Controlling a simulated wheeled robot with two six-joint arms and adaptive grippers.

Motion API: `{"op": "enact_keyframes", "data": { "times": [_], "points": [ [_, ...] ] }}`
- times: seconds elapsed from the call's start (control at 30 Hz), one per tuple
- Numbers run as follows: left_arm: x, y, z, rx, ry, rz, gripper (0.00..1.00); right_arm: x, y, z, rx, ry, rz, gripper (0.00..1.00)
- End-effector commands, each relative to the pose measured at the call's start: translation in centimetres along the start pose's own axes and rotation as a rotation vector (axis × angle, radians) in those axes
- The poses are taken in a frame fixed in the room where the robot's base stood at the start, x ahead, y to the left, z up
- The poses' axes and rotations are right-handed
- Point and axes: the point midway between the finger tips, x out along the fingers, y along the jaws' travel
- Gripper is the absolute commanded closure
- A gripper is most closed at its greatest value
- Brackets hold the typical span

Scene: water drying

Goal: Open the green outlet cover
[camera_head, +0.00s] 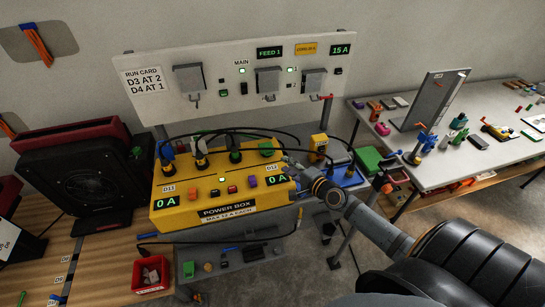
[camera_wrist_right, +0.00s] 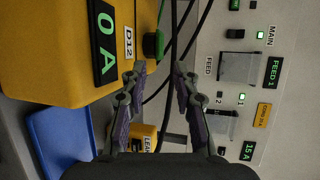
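The yellow power box (camera_head: 215,211) stands on the bench with D11 and D12 displays on its front. A green outlet cover (camera_head: 266,148) sits at the back right of its top and looks closed. In the right wrist view the green cover (camera_wrist_right: 153,45) shows at the yellow box's edge, just beyond the fingertips. My right gripper (camera_head: 288,163) reaches in from the lower right, near the box's right end. In the right wrist view its fingers (camera_wrist_right: 159,70) are apart with nothing between them, short of the cover. My left gripper is not in view.
A white panel (camera_head: 225,85) with covered switches rises behind. A blue tray (camera_head: 345,176) and a yellow block (camera_head: 318,146) lie right of the box. A red bin (camera_head: 151,275) stands in front, lower left.

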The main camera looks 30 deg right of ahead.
Motion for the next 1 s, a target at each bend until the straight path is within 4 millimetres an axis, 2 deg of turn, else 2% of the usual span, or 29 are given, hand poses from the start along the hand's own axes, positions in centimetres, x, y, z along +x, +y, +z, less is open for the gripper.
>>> {"op": "enact_keyframes", "data": {
  "times": [0.2,0.4,0.57,0.8,1.0],
  "points": [
    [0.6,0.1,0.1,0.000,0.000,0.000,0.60,4.9,0.0,0.1,0.004,0.000,-0.004,0.70],
    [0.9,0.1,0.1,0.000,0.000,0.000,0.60,8.1,0.1,0.1,0.001,-0.002,0.000,0.70],
    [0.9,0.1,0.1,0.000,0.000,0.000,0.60,9.0,0.0,0.2,0.000,-0.003,0.000,0.70],
    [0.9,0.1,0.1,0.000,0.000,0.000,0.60,9.0,0.0,0.2,-0.002,-0.003,0.001,0.72],
    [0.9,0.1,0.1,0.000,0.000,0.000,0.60,9.0,0.0,0.2,-0.002,-0.003,0.001,0.99]
  ]
}}
